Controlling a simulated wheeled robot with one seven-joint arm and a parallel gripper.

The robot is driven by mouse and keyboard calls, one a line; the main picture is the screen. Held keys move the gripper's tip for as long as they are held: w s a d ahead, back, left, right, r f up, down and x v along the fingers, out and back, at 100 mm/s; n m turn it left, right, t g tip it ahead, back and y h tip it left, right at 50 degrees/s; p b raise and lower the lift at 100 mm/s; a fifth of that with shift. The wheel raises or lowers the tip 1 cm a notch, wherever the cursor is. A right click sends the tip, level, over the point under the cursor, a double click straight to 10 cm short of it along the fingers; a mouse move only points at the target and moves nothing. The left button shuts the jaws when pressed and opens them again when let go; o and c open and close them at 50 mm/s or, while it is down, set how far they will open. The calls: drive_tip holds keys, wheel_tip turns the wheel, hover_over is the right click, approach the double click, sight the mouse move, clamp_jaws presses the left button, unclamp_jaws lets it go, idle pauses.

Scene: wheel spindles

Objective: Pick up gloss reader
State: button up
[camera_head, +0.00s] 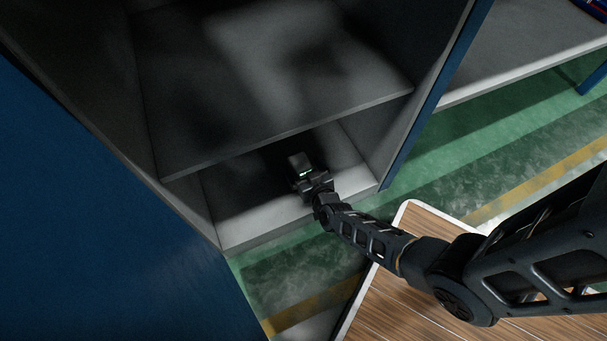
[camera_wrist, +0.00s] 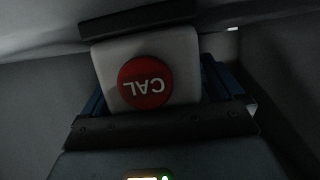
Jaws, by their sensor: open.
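A pale block with a round red "CAL" mark (camera_wrist: 145,82), which looks like the gloss reader, fills the middle of the wrist view, its lettering upside down. Dark blue parts show at its sides. A dark bar crosses above it and another lies below; I cannot tell which parts are finger and which are device. A small lit strip glows at the bottom edge.
A grey shelf board (camera_head: 290,125) lies close above my gripper, and the cabinet side wall (camera_head: 425,90) stands to the right. The compartment floor (camera_head: 270,225) is bare in front. A wood-topped surface (camera_head: 400,305) is below my arm.

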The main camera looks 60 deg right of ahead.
drive_tip(key=shift+c, duration=0.3)
drive_tip(key=c, duration=1.2)
drive_tip(key=shift+r, duration=0.2)
